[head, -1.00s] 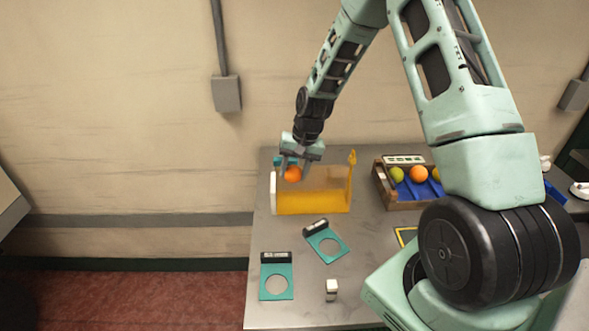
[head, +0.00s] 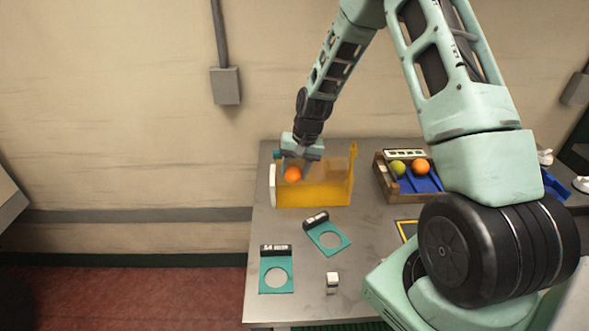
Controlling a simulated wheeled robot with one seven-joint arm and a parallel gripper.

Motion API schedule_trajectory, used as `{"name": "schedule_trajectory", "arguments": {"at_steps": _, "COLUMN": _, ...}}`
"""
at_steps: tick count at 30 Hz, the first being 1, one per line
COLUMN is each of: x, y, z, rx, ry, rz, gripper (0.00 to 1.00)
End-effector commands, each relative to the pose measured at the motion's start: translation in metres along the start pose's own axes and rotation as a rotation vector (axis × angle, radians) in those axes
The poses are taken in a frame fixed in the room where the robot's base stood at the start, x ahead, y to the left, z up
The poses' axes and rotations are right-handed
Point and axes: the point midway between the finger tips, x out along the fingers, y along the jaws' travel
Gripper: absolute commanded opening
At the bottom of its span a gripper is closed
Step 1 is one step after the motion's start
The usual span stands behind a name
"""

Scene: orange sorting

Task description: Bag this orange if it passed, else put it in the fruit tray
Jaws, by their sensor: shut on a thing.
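My gripper (head: 300,161) is shut on an orange (head: 292,174). The orange is at the left end of a see-through amber-yellow bag (head: 322,195), close to its white-edged end, and seems to be at or just inside the opening. The exact depth is hard to tell. The fruit tray (head: 385,185), a brown wooden box with blue dividers, stands to the right of the bag. It holds a green fruit (head: 398,167) and another orange (head: 420,167). My own arm hides its right part.
A small white-topped block (head: 332,283) stands on the grey table (head: 300,310). A yellow-edged dark panel (head: 407,231) is partly hidden.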

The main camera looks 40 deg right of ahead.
Motion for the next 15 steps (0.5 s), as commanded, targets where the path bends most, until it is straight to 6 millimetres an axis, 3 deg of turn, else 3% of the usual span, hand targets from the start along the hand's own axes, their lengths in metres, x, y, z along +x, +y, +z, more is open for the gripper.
{"name": "schedule_trajectory", "arguments": {"at_steps": 15, "x": 0.016, "y": 0.004, "z": 0.000, "rx": 0.000, "ry": 0.000, "rz": 0.000, "gripper": 0.21}}
